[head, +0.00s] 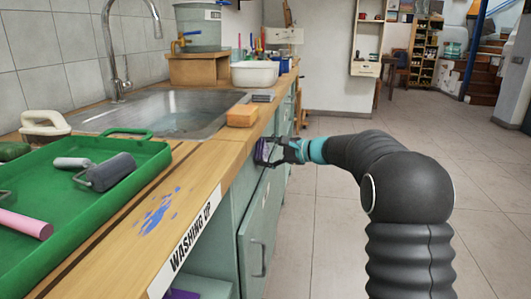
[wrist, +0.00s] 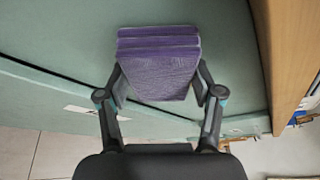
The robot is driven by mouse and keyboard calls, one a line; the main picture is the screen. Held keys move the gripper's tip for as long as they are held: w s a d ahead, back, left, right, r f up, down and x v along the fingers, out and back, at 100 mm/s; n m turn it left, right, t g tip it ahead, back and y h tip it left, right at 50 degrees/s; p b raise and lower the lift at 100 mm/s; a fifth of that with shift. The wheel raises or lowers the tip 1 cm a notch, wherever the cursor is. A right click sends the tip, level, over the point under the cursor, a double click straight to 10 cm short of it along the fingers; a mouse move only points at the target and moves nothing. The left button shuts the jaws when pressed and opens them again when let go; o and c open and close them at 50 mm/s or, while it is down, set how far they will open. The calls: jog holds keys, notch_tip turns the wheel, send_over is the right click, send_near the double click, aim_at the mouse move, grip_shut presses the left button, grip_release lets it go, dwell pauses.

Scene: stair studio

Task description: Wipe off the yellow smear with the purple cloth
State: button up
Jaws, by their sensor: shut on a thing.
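My gripper (head: 283,152) is shut on the purple cloth (head: 262,150), beside the green cabinet front under the counter. In the wrist view the cloth (wrist: 160,62) is a folded, layered pad between the two fingers (wrist: 158,85). Its far end is close to the pale green cabinet panel (wrist: 60,45); I cannot tell whether it touches. I see no yellow smear in either view; the cloth and gripper cover part of the panel. A blue smear (head: 157,214) lies on the wooden counter top.
The wooden counter (head: 205,165) holds a green tray (head: 85,235) with rollers, a metal sink (head: 165,112), an orange-yellow block (head: 242,115) and a white basin (head: 255,74). A cabinet door handle (head: 259,258) sticks out below. The tiled floor (head: 315,235) at right is clear.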

aim_at(263, 158)
jog(key=w+d+p, duration=0.2)
jog(key=w+p, duration=0.2)
jog(key=w, duration=0.7)
jog(key=shift+p, duration=0.3)
dwell(0.8)
jog(key=shift+s+a+f+b, duration=0.1)
jog(key=shift+s+a+b, duration=0.15)
jog(key=shift+s+b, duration=1.1)
jog(key=shift+s+a+b, duration=0.2)
jog(key=shift+s+b, duration=1.05)
jog(key=shift+b, duration=0.2)
jog(key=shift+s+a+f+b, duration=0.1)
jog(key=shift+s+a+b, duration=0.15)
jog(key=shift+s+b, duration=1.1)
jog(key=shift+s+a+r+b, duration=0.1)
jog(key=shift+s+a+b, duration=0.15)
jog(key=shift+s+b, duration=0.85)
jog(key=shift+s+a+r+b, duration=0.1)
jog(key=shift+s+a+b, duration=0.2)
jog(key=shift+s+b, duration=0.8)
jog(key=shift+s+a+b, duration=0.25)
jog(key=shift+s+b, duration=0.3)
jog(key=shift+s, duration=1.1)
